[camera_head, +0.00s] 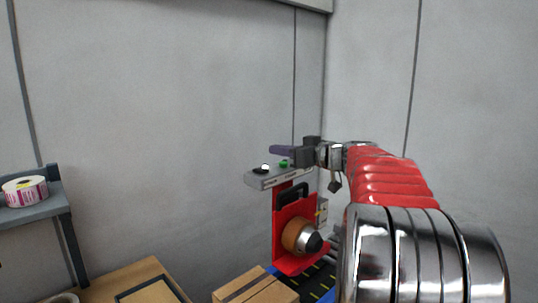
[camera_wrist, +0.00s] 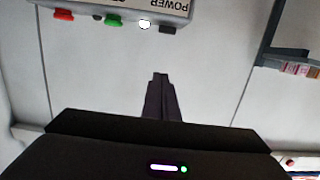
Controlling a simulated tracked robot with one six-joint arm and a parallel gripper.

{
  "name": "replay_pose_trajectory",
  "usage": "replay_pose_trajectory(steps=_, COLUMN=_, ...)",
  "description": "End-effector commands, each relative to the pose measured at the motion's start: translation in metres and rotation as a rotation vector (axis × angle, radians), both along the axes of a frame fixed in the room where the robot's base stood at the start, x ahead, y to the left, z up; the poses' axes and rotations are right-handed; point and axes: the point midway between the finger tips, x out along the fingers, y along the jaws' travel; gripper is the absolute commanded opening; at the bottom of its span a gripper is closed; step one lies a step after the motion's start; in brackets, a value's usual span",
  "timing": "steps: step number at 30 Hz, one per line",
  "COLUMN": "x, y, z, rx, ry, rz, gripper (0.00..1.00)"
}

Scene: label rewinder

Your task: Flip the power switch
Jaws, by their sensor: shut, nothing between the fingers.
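The grey control box (camera_head: 270,177) stands at the top of the red machine. In the wrist view the box (camera_wrist: 80,4) is upside down at the top edge, with POWER lettering. A small black part, seemingly the power switch (camera_wrist: 167,30), sits by that lettering, beside a white round light (camera_wrist: 145,24). My gripper (camera_head: 272,149) is shut and empty, just above and behind the box in the head view. In the wrist view its fingertips (camera_wrist: 160,76) point toward the black part, with a gap between them.
A green button (camera_wrist: 114,20) and a red button (camera_wrist: 63,14) are on the same box. The red machine (camera_head: 284,215) carries an orange-brown roll (camera_head: 297,237) below. A shelf (camera_head: 35,207) with a label roll (camera_head: 24,190) is at left. A cardboard box (camera_head: 255,287) is in front.

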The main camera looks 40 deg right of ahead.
Motion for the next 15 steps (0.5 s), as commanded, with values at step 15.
replay_pose_trajectory(steps=15, x=-0.027, y=-0.003, z=0.011, rx=0.001, ry=0.000, rz=0.002, gripper=0.00)
